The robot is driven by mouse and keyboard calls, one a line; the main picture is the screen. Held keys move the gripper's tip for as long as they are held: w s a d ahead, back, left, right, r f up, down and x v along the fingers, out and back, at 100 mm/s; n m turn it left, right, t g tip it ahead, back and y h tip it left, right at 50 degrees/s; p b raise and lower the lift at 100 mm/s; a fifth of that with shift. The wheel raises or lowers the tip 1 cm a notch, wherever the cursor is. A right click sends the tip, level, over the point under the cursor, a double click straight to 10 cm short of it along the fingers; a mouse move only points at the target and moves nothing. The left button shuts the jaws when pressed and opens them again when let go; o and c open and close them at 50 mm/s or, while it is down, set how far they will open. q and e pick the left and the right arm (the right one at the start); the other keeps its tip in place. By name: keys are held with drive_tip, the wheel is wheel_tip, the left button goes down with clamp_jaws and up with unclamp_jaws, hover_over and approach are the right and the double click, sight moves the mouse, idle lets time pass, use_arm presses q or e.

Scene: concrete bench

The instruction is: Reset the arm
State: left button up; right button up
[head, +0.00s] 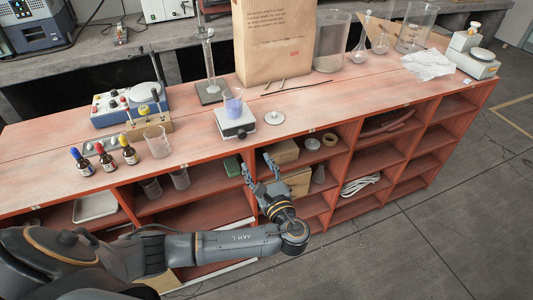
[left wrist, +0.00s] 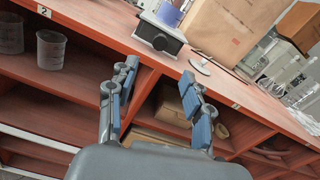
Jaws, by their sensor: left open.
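My left arm (head: 235,241) reaches in from the left, below the front edge of the bench. Its gripper (head: 258,167) is open and empty, with its fingers pointing up toward the bench edge in front of the shelves. In the left wrist view the two blue-padded fingers (left wrist: 160,92) are spread apart with nothing between them. My right gripper is not in view.
Shelves below hold boxes (head: 284,152) and a rope coil (head: 360,184). Floor at right (head: 440,230) is clear.

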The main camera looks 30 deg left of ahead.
use_arm(q)
drive_tip(key=s+a+f+n+g+h, duration=0.1)
drive_tip(key=s+f+n+g+h, duration=0.25)
drive_tip(key=f, duration=1.25)
drive_tip(key=s+a+f+n+g+h, duration=0.1)
drive_tip(key=s+f+g+h, duration=0.4)
drive_tip(key=f, duration=1.1)
drive_tip(key=s+d+f+n+h, duration=0.1)
drive_tip(key=s+f+n, duration=0.4)
drive_tip(key=s, duration=0.6)
drive_tip(key=s+d+f+n+g+h, duration=0.1)
drive_tip(key=s+f+n, duration=0.5)
drive_tip(key=s, duration=0.6)
drive_tip(key=s+d+f+n+g+h, duration=0.1)
drive_tip(key=s+d+f+n+h, duration=0.2)
drive_tip(key=s+f, duration=0.5)
drive_tip(key=s+d+n, duration=0.1)
drive_tip(key=s+n, duration=0.1)
drive_tip(key=s, duration=0.2)
drive_tip(key=shift+s+f+n, duration=0.2)
drive_tip(key=shift+f+n, duration=0.1)
drive_tip(key=shift+n, duration=0.05)
